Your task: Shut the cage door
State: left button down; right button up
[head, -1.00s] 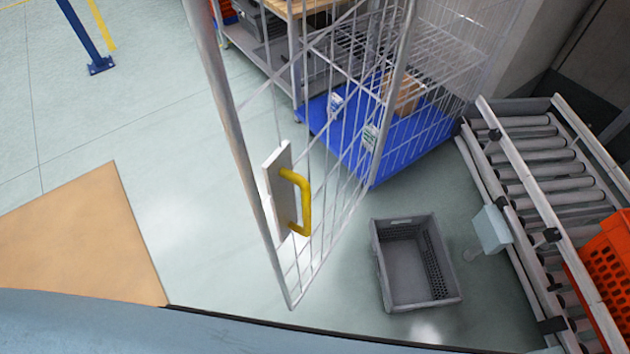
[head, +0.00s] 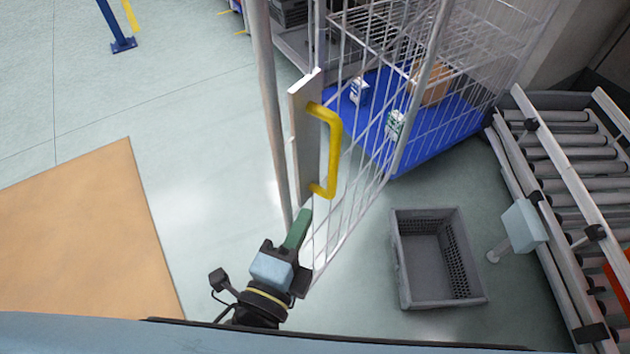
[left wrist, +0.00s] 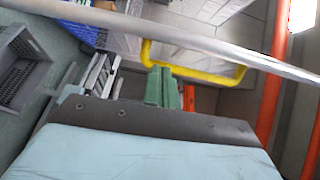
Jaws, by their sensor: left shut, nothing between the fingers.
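The cage door (head: 341,222) is a wire mesh panel with a pale metal frame, standing open and swung out toward me in the head view. Its yellow handle (head: 334,150) is fixed to a white plate (head: 305,140). The handle also shows in the left wrist view (left wrist: 195,73). My left gripper (head: 301,222), with green fingers, is shut and empty, just below the handle and close to the door's frame post. The green fingers (left wrist: 163,88) show below the handle in the left wrist view. I cannot tell whether they touch the door. My right gripper is not in view.
The wire cage (head: 415,85) has a blue base (head: 440,140) holding a box and small cartons. A grey crate (head: 402,262) lies on the floor right of the door. A roller conveyor (head: 570,165) stands at the right.

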pick_arm(q)
send_over(323, 175)
jog(key=s, duration=0.4)
jog(key=shift+w+d+r, duration=0.1)
jog(key=shift+r, duration=0.15)
